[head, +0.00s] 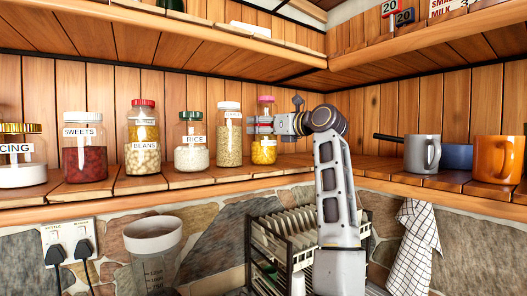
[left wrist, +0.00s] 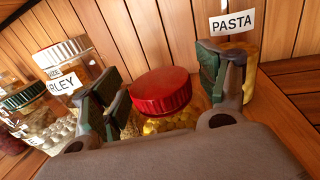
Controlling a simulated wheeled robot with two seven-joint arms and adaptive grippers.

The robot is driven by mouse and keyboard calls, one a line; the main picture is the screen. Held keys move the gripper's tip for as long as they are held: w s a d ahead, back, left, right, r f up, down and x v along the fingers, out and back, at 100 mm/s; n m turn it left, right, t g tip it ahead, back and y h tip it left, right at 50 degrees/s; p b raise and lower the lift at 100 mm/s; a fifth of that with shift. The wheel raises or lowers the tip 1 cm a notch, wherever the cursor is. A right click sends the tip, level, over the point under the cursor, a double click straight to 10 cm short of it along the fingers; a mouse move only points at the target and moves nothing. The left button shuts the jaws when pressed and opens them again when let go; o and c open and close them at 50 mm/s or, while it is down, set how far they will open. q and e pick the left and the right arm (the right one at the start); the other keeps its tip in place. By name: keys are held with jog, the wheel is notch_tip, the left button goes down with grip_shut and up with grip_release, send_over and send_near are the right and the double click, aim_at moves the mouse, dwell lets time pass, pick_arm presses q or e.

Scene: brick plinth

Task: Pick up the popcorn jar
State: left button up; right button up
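The popcorn jar has a red lid and yellow kernels and stands on the wooden shelf; I see the kernels in the head view (head: 264,152). In the left wrist view the red lid of the popcorn jar (left wrist: 164,92) lies between my two fingers. My left gripper (head: 262,124) reaches in from the right at lid height, covering part of the jar. In the left wrist view the gripper (left wrist: 158,76) is open, one finger on each side of the jar. I cannot tell whether either finger touches it. My right gripper is not in view.
A jar labelled PASTA (left wrist: 232,24) stands close behind the right finger. The white-lidded barley jar (left wrist: 70,68) is close by the left finger. Rice (head: 192,150), beans and sweets jars line the shelf leftward. A grey mug (head: 420,153) and orange mug (head: 490,158) stand right.

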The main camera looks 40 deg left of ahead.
pick_arm(q)
jog(key=c, duration=1)
jog(key=shift+f, duration=0.2)
grip_shut()
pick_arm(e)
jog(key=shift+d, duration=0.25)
pick_arm(q)
jog(key=shift+d+r, duration=0.1)
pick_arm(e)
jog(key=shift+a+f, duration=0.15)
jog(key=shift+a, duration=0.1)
